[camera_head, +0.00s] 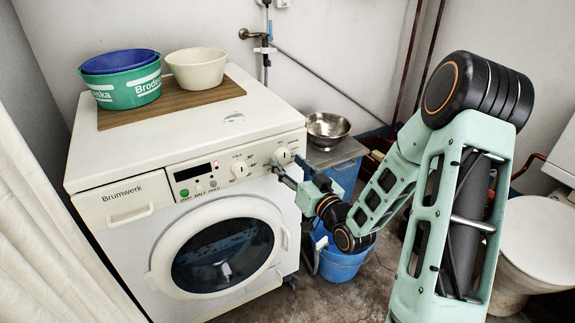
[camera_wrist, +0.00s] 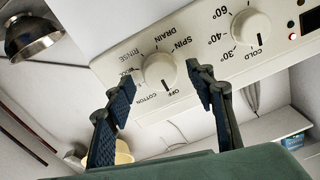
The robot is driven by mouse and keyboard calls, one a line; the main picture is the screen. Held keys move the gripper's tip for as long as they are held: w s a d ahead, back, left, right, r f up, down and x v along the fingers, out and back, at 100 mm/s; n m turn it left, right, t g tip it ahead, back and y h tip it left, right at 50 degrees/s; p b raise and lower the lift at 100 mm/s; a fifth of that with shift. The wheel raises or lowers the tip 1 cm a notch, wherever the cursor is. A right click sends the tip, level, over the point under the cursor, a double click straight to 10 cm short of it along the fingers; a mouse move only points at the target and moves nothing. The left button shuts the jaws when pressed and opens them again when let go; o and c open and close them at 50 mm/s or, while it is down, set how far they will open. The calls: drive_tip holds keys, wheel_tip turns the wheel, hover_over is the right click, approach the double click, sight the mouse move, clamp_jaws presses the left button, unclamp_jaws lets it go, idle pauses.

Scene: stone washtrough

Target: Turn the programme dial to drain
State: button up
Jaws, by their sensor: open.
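The programme dial (camera_wrist: 160,70) is a round white knob on the washing machine's control panel, ringed by words including OFF, COTTON, RINSE, DRAIN and SPIN. Its dark mark seems to lie on the OFF side, away from DRAIN. In the head view the dial (camera_head: 282,155) is the right-hand knob on the panel. My gripper (camera_wrist: 161,92) is open and empty, its dark fingertips towards either side of the dial; I cannot tell whether they touch it. In the head view my gripper (camera_head: 293,170) is at the panel's right end, just below the dial.
The temperature dial (camera_head: 240,169) sits left of the programme dial, beside a small display. A wooden board (camera_head: 175,103) with green, blue and cream bowls lies on the machine. A metal bowl (camera_head: 328,128) stands on a side surface behind. A blue bucket (camera_head: 342,266) stands on the floor.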

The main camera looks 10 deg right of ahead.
drive_tip(key=shift+w+a, duration=0.15)
drive_tip(key=shift+w, duration=0.25)
drive_tip(key=shift+c, duration=0.3)
drive_tip(key=c, duration=1.1)
